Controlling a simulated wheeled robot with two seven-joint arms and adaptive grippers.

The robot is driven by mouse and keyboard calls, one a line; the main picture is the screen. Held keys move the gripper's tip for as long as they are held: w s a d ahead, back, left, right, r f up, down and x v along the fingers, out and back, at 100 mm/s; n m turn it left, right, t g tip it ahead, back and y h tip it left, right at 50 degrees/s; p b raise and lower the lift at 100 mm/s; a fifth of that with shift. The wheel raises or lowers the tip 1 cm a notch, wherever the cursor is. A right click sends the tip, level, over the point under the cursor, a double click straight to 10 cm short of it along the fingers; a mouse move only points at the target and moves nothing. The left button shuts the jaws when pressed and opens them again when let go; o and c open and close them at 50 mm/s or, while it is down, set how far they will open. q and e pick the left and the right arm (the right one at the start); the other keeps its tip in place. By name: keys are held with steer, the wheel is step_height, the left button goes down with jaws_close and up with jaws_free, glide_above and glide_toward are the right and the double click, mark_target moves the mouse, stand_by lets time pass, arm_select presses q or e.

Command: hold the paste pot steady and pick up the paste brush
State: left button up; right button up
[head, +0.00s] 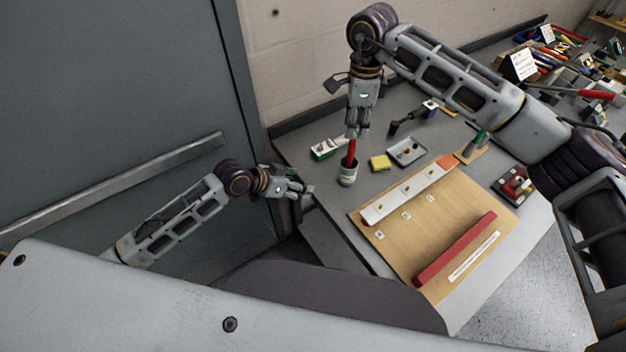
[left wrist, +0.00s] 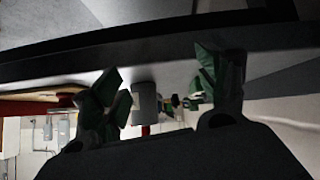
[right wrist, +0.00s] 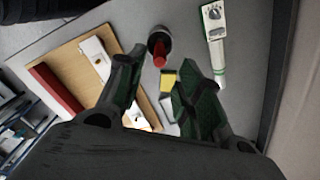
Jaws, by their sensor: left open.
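The paste pot (head: 348,175) stands upright near the left edge of the grey table, dark with a pale band. The paste brush (head: 351,151) stands in it, its red handle pointing up; its bristles are hidden inside. My right gripper (head: 357,132) points down just above the handle. In the right wrist view the handle's end (right wrist: 160,60) shows near the gap between the parted, empty fingers. My left gripper (head: 305,190) is open and empty, left of the pot by the table edge. In the left wrist view the pot (left wrist: 146,100) shows beyond and between its fingers.
A yellow sponge (head: 380,162) and a grey tray (head: 406,152) lie right of the pot. A green-and-white meter (head: 327,148) lies behind it. A wooden board (head: 405,255) with a white strip and a red bar (head: 456,249) fills the table front.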

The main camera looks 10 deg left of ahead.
arm_select(q)
steer(key=t+h, duration=0.1)
steer(key=t, duration=0.1)
glide_toward(341, 174)
steer(key=w+a, duration=0.2)
steer(key=a, duration=0.2)
steer(key=shift+m+t+h, duration=0.6)
steer(key=shift+m+h, duration=0.1)
steer(key=shift+m, duration=0.1)
steer(key=shift+s+d+f, duration=0.3)
steer(key=shift+s+d, duration=0.35)
steer(key=shift+d, duration=0.05)
steer(key=shift+s+d+f, duration=0.35)
steer(key=shift+s+d, duration=0.35)
steer(key=shift+x, duration=6.9)
